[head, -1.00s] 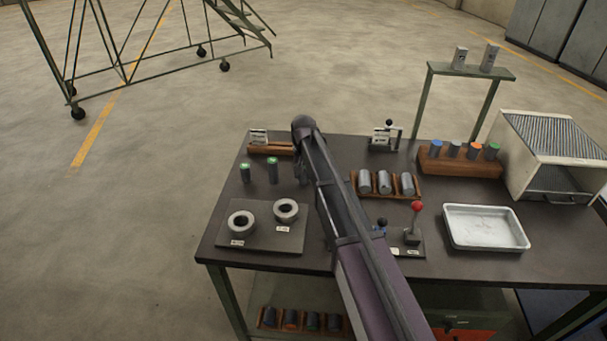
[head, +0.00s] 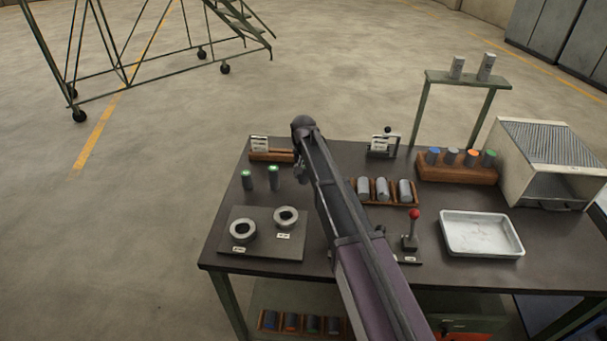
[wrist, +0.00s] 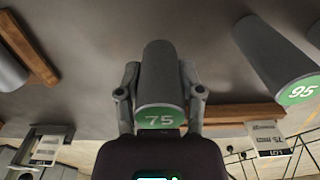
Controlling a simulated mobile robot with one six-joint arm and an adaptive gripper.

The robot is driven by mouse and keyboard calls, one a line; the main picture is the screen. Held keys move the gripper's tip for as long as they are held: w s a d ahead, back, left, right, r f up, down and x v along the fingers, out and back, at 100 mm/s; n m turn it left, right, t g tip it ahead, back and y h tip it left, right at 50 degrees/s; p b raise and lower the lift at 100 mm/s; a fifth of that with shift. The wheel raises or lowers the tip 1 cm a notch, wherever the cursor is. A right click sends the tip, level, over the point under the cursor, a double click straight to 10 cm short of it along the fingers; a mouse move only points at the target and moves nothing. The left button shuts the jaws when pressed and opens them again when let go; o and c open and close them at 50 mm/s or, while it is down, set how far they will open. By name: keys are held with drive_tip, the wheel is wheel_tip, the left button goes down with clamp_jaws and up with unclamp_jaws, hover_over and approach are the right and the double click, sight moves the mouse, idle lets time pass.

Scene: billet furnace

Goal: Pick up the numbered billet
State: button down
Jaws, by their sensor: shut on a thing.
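A grey cylindrical billet with a green end marked 75 (wrist: 160,80) stands between the two fingers of my gripper (wrist: 160,98) in the wrist view. The fingers are shut on its sides. In the head view my gripper (head: 300,174) is low over the back left of the table, and my arm hides the held billet. I cannot tell whether it is clear of the table top. A second green-ended billet, marked 95 (wrist: 275,55), stands beside it and also shows in the head view (head: 274,178). Another green-ended billet (head: 246,180) stands further left.
A plate with two rings (head: 262,248) lies at the front left. A wooden rack of grey cylinders (head: 376,202), a red-knobbed lever (head: 412,235), a white tray (head: 465,252) and a rack of coloured-ended billets (head: 430,171) lie to the right. A card holder (head: 260,144) stands behind the billets.

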drive_tip(key=s+d, duration=0.1)
drive_tip(key=s, duration=0.4)
drive_tip(key=s+d+r, duration=0.1)
drive_tip(key=s, duration=0.4)
drive_tip(key=s+d+p, duration=0.1)
drive_tip(key=s, duration=0.4)
drive_tip(key=shift+s+d+r, duration=0.1)
drive_tip(key=shift+s+r, duration=0.25)
